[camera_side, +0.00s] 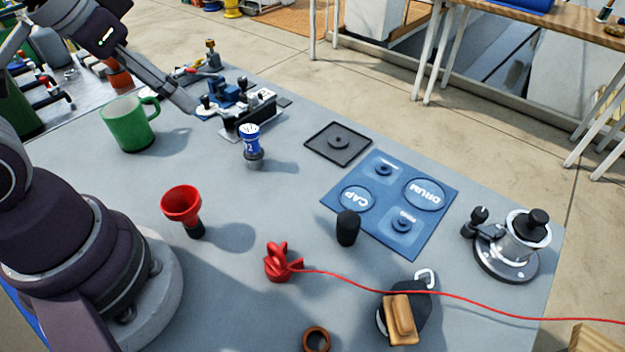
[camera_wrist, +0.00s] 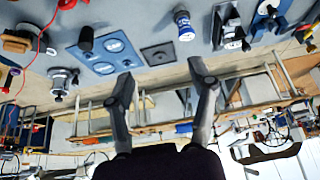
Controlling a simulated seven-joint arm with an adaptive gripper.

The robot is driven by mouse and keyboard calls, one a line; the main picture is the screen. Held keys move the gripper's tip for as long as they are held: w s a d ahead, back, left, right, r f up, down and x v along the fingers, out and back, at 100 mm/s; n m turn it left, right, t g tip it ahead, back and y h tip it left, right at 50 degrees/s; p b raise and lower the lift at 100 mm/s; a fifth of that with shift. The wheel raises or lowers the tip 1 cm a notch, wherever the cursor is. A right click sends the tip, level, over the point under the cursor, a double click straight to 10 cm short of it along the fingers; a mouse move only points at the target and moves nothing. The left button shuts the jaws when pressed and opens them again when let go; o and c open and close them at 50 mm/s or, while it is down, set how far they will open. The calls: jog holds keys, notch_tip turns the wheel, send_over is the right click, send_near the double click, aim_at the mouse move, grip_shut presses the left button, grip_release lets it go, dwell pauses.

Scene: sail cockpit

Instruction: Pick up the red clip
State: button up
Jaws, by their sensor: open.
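A small red piece (camera_side: 278,263) with upright lobes, which looks like the red clip, sits on the grey table at the front middle. A thin red cord (camera_side: 450,292) runs from it to the right. In the wrist view, part of a red piece (camera_wrist: 68,4) shows at the top edge, cut off. My gripper (camera_wrist: 161,72) is open and empty, its two fingers spread wide. In the side view it is high at the upper left, far from the red piece, and only partly visible.
A red funnel-like cup (camera_side: 182,204) stands left of the red piece. A black cylinder (camera_side: 347,228), a blue mat (camera_side: 388,237) and a block with a metal shackle (camera_side: 402,318) lie to the right.

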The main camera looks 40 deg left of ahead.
jog(key=shift+o, duration=0.4)
jog(key=shift+o, duration=0.9)
jog(key=m+g, duration=0.6)
jog(key=m, duration=1.3)
send_over(278, 262)
jog(key=w+a, duration=0.1)
jog(key=a, duration=0.1)
notch_tip(278, 262, down, 10)
jog(key=shift+f, duration=0.15)
jog(key=f, duration=1)
jog(key=shift+d+f, duration=0.25)
jog(key=shift+d, duration=0.1)
jog(key=shift+c, duration=0.2)
